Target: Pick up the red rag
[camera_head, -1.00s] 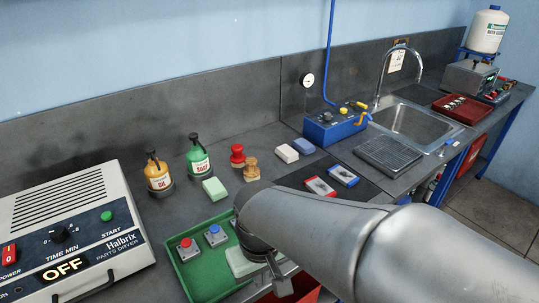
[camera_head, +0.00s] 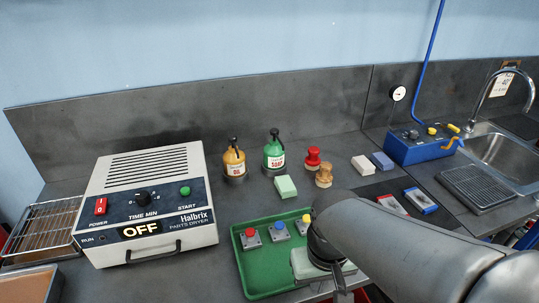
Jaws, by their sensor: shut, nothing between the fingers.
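I cannot make out a red rag in the head view. My gripper (camera_head: 340,279) points down over the right end of the green tray (camera_head: 248,275), with my arm reaching in from the lower right. The fingers look closed, and no cloth shows at them. My arm hides part of the tray and the counter behind it. A small patch of red (camera_head: 361,296) shows below the counter edge beside the gripper; too little of it is visible to tell what it is.
The green tray holds small blocks with red, blue and yellow knobs. A parts dryer (camera_head: 150,205) stands left of it, and a wire rack (camera_head: 45,228) further left. Oil bottle (camera_head: 234,160), soap bottle (camera_head: 274,152), green sponge (camera_head: 286,187) and red stamp (camera_head: 313,158) stand behind. A sink (camera_head: 503,158) is right.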

